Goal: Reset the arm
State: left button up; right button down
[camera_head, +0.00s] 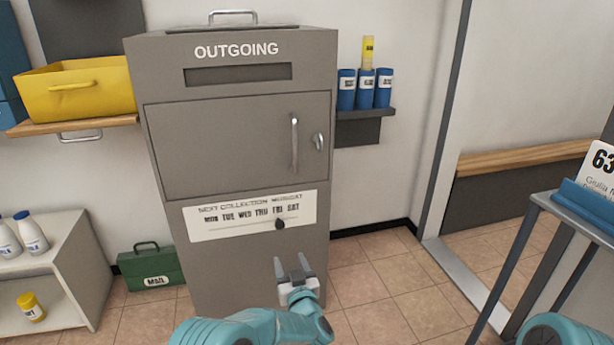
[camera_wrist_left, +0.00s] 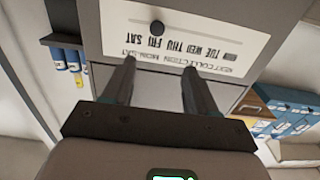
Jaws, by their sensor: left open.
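My left gripper (camera_head: 293,268) is in front of the lower part of the grey OUTGOING mailbox (camera_head: 235,230). Its two fingers are apart with nothing between them. The left wrist view shows the same open fingers (camera_wrist_left: 158,85) pointing toward the mailbox front, below the white collection-day label (camera_wrist_left: 175,35). That label also shows in the head view (camera_head: 250,215), with a dark round knob (camera_head: 280,224) on it. The mailbox door (camera_head: 240,148) is closed, with a vertical handle (camera_head: 294,143). My right gripper is out of view; only a teal arm part shows at bottom right.
A yellow bin (camera_head: 75,90) sits on a wooden shelf at left. A green MAIL box (camera_head: 150,266) stands on the floor by a white shelf unit (camera_head: 70,262). Blue cylinders (camera_head: 365,90) stand on a small dark shelf. A metal stand (camera_head: 560,215) is at right. Tiled floor is clear between.

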pick_arm(q)
jog(key=s+a+r+g+p, duration=0.35)
jog(key=a+r+p, duration=1.1)
jog(key=p, duration=0.65)
jog(key=s+d+g+h+p, duration=0.3)
jog(key=s+g+p, duration=0.1)
jog(key=s, duration=0.9)
jog(key=s+d+m+g+h+p, duration=0.1)
jog(key=s+d+g+h+p, duration=0.2)
jog(key=s, duration=1)
jog(key=s+d+g+h+p, duration=0.2)
jog(key=s+g+p, duration=0.4)
jog(key=s, duration=0.7)
jog(key=shift+d+h+p, duration=0.4)
jog(key=shift+h+p, duration=0.2)
jog(key=shift+p, duration=0.45)
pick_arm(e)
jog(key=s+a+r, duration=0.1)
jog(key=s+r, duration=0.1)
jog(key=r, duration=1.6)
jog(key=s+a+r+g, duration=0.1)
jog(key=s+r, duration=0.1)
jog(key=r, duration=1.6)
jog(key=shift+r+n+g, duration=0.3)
